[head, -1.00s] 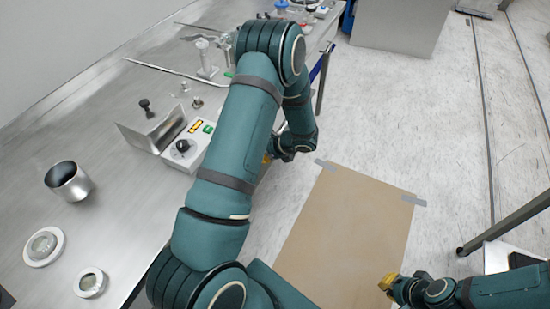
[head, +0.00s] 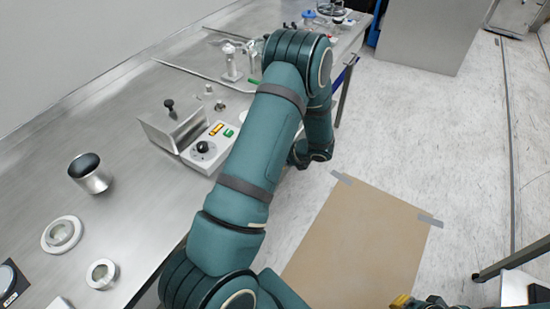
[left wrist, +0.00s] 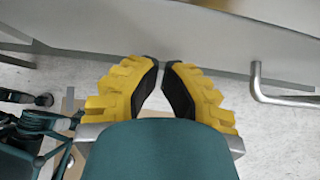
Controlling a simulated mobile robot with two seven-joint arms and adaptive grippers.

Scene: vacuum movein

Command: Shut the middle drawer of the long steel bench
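The long steel bench (head: 130,130) runs along the left in the head view; its drawer fronts are hidden there by my left arm. In the left wrist view a grey steel panel (left wrist: 70,37) crosses the top. A bent metal bar (left wrist: 285,100), like a handle, stands to the right of my fingers. I cannot tell which drawer these belong to, or how far it is out. My left gripper (left wrist: 161,66) has its tips almost together, empty, close to the panel's lower edge; it is hidden in the head view. My right gripper (head: 401,301) is cut off at the bottom edge.
On the bench top are a metal cup (head: 92,178), two round rings, a control box (head: 208,148) and glassware towards the far end. A brown mat (head: 355,250) is taped to the floor.

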